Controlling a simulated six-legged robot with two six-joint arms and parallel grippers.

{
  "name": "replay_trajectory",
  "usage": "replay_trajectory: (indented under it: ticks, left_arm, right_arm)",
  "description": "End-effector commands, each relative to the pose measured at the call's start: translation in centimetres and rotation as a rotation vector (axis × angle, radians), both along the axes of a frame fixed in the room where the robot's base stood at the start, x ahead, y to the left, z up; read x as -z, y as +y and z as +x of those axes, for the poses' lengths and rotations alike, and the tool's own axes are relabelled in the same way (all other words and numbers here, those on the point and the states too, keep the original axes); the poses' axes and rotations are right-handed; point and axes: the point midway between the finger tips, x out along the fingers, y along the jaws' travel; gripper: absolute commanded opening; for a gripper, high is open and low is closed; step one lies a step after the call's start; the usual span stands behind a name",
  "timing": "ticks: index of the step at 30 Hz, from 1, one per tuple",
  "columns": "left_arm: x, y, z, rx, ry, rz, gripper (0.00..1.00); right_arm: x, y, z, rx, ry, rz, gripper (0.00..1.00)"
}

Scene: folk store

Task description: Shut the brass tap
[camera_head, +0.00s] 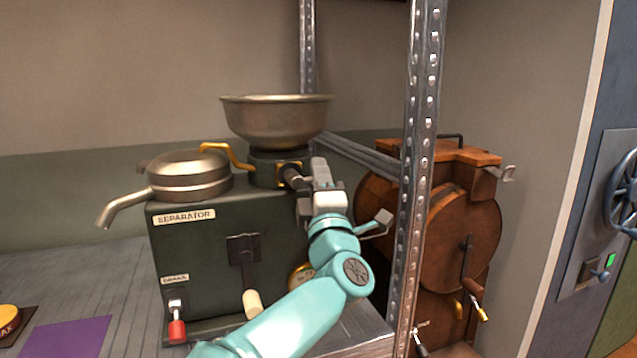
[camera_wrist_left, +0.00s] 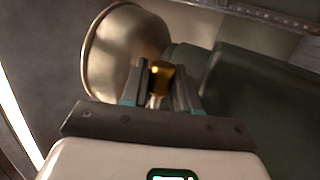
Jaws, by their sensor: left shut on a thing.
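The dark green separator (camera_head: 200,255) stands on the counter with a metal bowl (camera_head: 277,120) on top; the bowl also shows in the left wrist view (camera_wrist_left: 115,55). A brass pipe (camera_head: 228,153) runs from below the bowl toward the round metal lid. My left gripper (camera_head: 290,177) is just below the bowl's right side. In the left wrist view its fingers (camera_wrist_left: 158,88) are shut on a small brass piece, the brass tap's handle (camera_wrist_left: 161,75). The fingers and wrist hide most of the tap in the head view. My right gripper is not in view.
A metal rack post (camera_head: 415,170) stands close right of my left wrist. Behind it is a brown wooden drum (camera_head: 465,235) with a crank. The separator's front has a cream-tipped lever (camera_head: 251,302) and a red-tipped drain lever (camera_head: 177,330). The counter at left is mostly clear.

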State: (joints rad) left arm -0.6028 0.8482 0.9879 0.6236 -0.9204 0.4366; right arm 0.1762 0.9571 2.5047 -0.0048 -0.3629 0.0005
Motion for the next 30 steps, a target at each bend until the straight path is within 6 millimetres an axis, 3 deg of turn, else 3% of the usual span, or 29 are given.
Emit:
replay_trajectory:
  ticks: [13,14,15,25,30]
  left_arm:
    - [-0.2,0.0,0.0,0.000,-0.006,-0.010,0.00]
    - [-0.2,0.0,0.0,0.000,-0.006,-0.010,0.36]
    - [-0.2,0.0,0.0,0.000,-0.006,-0.010,0.49]
    - [0.0,0.0,-0.1,0.000,-0.003,-0.008,0.49]
    - [0.9,-0.2,-1.6,0.001,-0.002,-0.007,0.49]
  right_arm:
    - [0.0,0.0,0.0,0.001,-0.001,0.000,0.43]
    - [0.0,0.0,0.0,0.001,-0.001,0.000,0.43]
    - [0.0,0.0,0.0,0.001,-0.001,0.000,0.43]
    - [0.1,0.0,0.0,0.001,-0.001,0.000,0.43]
    - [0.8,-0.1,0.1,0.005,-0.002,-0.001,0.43]
